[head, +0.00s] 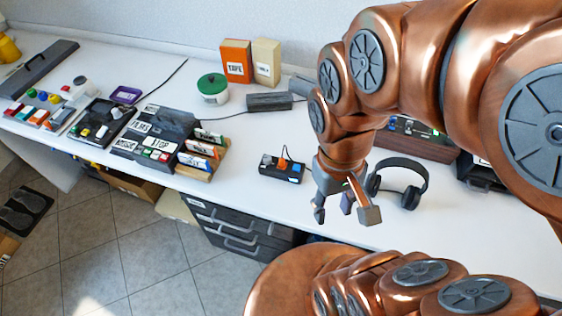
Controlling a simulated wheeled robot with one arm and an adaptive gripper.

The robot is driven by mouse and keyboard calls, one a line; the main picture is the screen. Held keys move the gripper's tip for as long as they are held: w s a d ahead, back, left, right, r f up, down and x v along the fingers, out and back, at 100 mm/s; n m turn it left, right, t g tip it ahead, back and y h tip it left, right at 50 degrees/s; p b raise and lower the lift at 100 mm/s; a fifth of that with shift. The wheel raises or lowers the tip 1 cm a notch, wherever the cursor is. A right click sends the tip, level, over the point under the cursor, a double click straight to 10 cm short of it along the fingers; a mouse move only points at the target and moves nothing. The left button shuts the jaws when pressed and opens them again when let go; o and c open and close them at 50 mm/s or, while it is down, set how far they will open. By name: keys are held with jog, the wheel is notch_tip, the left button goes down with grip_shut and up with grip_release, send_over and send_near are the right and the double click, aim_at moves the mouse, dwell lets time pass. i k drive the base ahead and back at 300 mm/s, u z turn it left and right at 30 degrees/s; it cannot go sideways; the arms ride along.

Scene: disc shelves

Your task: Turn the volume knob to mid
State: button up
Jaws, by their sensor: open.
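My gripper (346,208) hangs open and empty above the white worktop, its fingers spread and pointing down. It is to the left of the black headphones and right of a small black box. A wood-sided device (418,147) with a dark front and small coloured controls stands behind my arm, which hides part of it. I cannot make out which control is the volume knob or how it is set. My gripper is in front of this device in the picture and apart from it.
Black headphones (404,184) stand close to the right of my gripper. The small black box (282,169) has an orange plug-like part. A tape box (235,61), a round green-lidded tub (213,88) and a dark adapter (269,102) are farther back. The white worktop (235,140) has free room left of my gripper.

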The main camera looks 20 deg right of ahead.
aim_at(267, 159)
jog(key=z, duration=0.05)
jog(key=k, duration=1.1)
jog(key=u, duration=1.45)
jog(key=i, duration=1.35)
jog(key=z, duration=0.85)
jog(key=i, duration=0.5)
jog(key=z, duration=0.55)
